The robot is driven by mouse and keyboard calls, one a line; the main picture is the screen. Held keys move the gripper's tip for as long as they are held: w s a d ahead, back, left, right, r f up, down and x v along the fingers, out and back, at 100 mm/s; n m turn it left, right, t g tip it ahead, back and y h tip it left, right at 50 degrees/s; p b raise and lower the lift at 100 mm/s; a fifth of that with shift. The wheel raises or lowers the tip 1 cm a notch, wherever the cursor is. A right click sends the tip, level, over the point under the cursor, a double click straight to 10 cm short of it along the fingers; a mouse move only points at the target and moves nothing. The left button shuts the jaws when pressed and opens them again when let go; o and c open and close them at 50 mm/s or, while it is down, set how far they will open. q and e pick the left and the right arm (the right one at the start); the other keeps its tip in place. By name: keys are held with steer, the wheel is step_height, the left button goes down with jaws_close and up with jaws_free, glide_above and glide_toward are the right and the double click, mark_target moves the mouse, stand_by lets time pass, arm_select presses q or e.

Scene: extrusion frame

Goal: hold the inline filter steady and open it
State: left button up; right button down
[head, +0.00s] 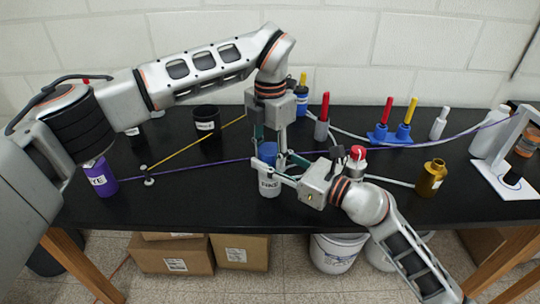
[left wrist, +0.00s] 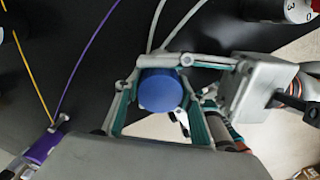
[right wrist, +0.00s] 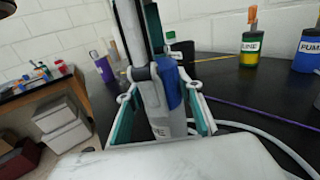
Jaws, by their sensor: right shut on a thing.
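The inline filter has a white labelled body (head: 268,187) and a blue cap (head: 267,152). It stands upright near the front edge of the black bench. My left gripper (head: 270,142) reaches down from above with its fingers on either side of the cap. In the left wrist view the cap (left wrist: 160,90) sits between the teal fingers, with gaps that look clear. My right gripper (head: 274,173) comes from the right and is shut on the white body. In the right wrist view the body (right wrist: 160,118) is between its fingers, and a left finger partly covers the cap.
A purple bottle (head: 101,178) stands at left and a black cup (head: 207,122) behind. A red-topped white item (head: 355,160) and a gold bottle (head: 430,178) are at right. Tubes and purple and yellow lines cross the bench. A white stand (head: 515,187) is far right.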

arm_select(q)
steer(key=shift+n, duration=1.7)
steer(key=o, duration=1.2)
